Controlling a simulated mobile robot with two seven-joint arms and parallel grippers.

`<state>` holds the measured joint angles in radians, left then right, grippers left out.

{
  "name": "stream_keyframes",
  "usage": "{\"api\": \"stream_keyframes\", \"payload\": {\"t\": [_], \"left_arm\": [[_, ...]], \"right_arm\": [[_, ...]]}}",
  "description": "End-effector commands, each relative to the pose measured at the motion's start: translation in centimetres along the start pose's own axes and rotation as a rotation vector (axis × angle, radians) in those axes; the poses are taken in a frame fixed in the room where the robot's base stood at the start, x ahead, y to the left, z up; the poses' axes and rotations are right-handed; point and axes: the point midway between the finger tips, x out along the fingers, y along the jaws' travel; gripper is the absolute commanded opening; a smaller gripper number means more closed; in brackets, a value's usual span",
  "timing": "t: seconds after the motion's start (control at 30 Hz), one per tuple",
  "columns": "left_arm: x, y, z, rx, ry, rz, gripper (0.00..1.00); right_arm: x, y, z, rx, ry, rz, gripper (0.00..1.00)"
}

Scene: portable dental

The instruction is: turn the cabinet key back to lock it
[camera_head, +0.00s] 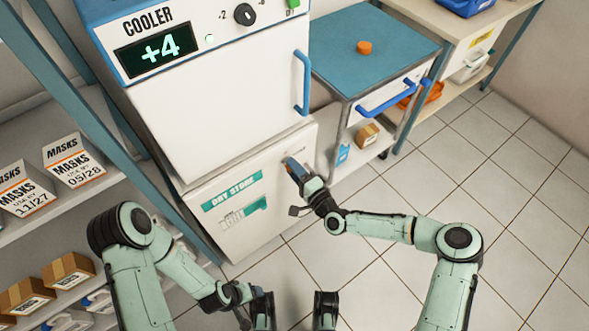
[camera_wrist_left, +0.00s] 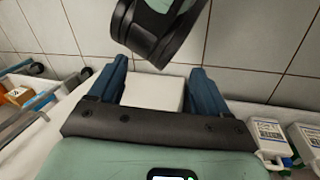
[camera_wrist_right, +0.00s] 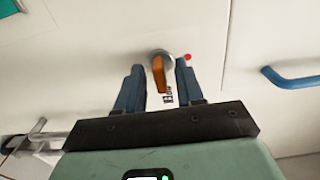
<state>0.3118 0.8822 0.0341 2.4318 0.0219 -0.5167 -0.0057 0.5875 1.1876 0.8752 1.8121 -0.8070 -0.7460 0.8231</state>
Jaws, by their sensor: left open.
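The cabinet is the white DRY STORE unit (camera_head: 228,235) below the cooler; its door looks shut in the head view. The orange key (camera_wrist_right: 158,75) sits in a round metal lock on the white front in the right wrist view. Its grip points roughly down in that picture, with a red dot beside the lock. My right gripper (camera_wrist_right: 160,72) is open, one finger on each side of the key, with gaps visible. In the head view my right gripper (camera_head: 292,166) is at the cabinet's upper right and hides the key. My left gripper (camera_wrist_left: 157,72) is open, away from the cabinet.
The cooler (camera_head: 220,90) has a blue handle (camera_head: 303,82). A blue-topped cart (camera_head: 375,50) stands to the right. A shelf with masks boxes (camera_head: 75,160) stands at left. The tiled floor (camera_head: 470,160) at right is clear. A white box (camera_wrist_left: 155,92) shows between my left fingers.

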Motion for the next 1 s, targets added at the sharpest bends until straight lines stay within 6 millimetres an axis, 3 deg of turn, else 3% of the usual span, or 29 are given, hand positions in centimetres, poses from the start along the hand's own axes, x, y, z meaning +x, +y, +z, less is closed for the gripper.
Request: {"api": "stream_keyframes", "payload": {"t": [0.17, 0.3, 0.67, 1.0], "left_arm": [[0.0, 0.0, 0.0, 0.000, 0.001, 0.000, 0.77], [0.0, 0.0, 0.0, 0.000, 0.001, 0.000, 0.77], [0.1, 0.0, -0.1, 0.000, 0.004, 0.000, 0.77], [1.0, -0.4, -1.4, -0.003, 0.040, -0.002, 0.77]], "right_arm": [[0.0, 0.0, 0.0, 0.000, 0.000, 0.000, 0.37], [0.0, 0.0, 0.0, 0.000, 0.000, 0.000, 0.00], [0.0, 0.0, -0.1, -0.030, 0.001, 0.000, 0.00], [0.0, 0.1, -0.1, -0.231, 0.000, -0.001, 0.00]]}}
